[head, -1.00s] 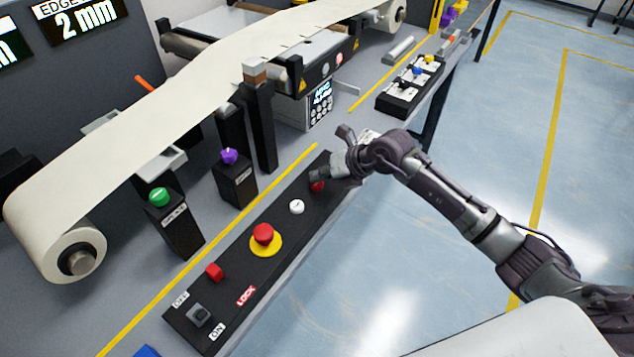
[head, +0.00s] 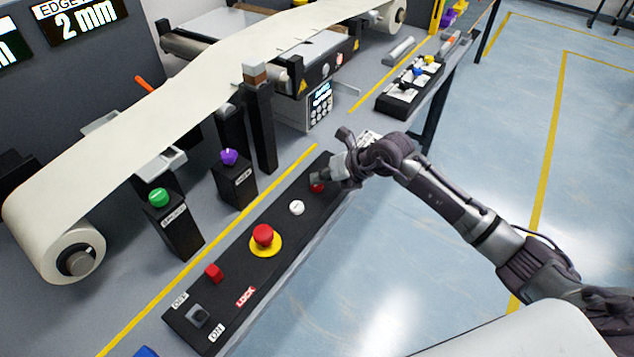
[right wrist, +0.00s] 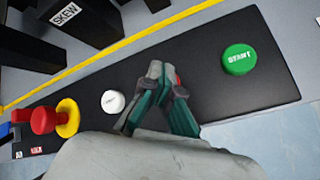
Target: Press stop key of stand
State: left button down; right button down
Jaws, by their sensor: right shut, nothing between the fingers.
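A long black control panel (head: 285,228) lies along the table's front edge. A red button (head: 317,187) sits near its far end, right by the fingertips of my right gripper (head: 320,177). In the right wrist view the shut, empty fingers (right wrist: 166,80) cover most of that button; a sliver of red (right wrist: 178,80) shows behind them. I cannot tell whether they touch it. A green START button (right wrist: 239,59) is to the right in that view; my gripper hides it in the head view. My left gripper is not in view.
The panel also bears a white button (head: 297,207), a red mushroom button on a yellow ring (head: 264,240), a small red button (head: 214,272) and a switch (head: 198,315). Posts with purple (head: 229,157) and green (head: 158,197) knobs stand behind. Open floor is at right.

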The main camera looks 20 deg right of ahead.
aim_at(320, 185)
jog(key=shift+r+p, duration=0.5)
jog(key=shift+r, duration=0.25)
jog(key=shift+r, duration=0.15)
notch_tip(320, 185, up, 5)
jog(key=p, duration=0.4)
dwell(0.5)
